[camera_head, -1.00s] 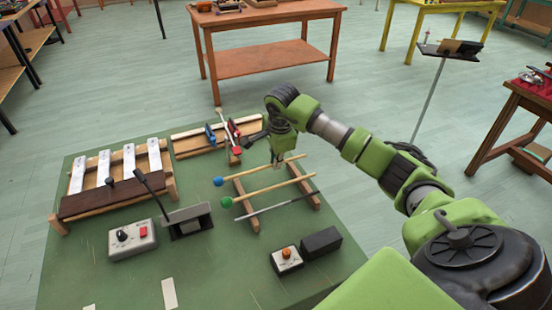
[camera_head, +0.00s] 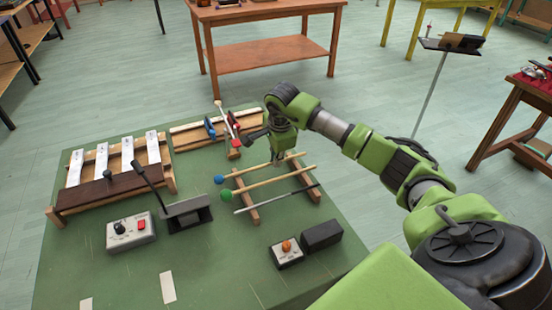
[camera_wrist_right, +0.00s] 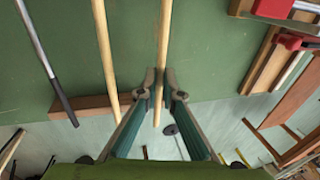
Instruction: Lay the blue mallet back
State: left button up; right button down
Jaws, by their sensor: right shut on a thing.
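The blue mallet has a blue ball head (camera_head: 219,180) and a pale wooden shaft. My right gripper (camera_head: 283,157) is shut on this shaft, and its fingers close around it in the right wrist view (camera_wrist_right: 159,95). The shaft lies across or just above the far part of a wooden rack (camera_head: 251,214); I cannot tell whether it touches. A green mallet (camera_head: 227,195) lies on the rack beside it, with its shaft also in the right wrist view (camera_wrist_right: 105,50). My left gripper is not in view.
A thin metal rod (camera_head: 280,198) with a dark end lies nearest on the rack. A wooden frame with red and blue clamps (camera_head: 218,128) stands behind. A bar instrument (camera_head: 115,190), grey box (camera_head: 131,231), black stand (camera_head: 185,213) and orange-knob box (camera_head: 287,252) share the green table.

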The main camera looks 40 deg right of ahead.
jog(key=shift+f, duration=0.1)
jog(key=c, duration=2.1)
grip_release()
jog(key=shift+c, duration=0.2)
jog(key=v, duration=1.2)
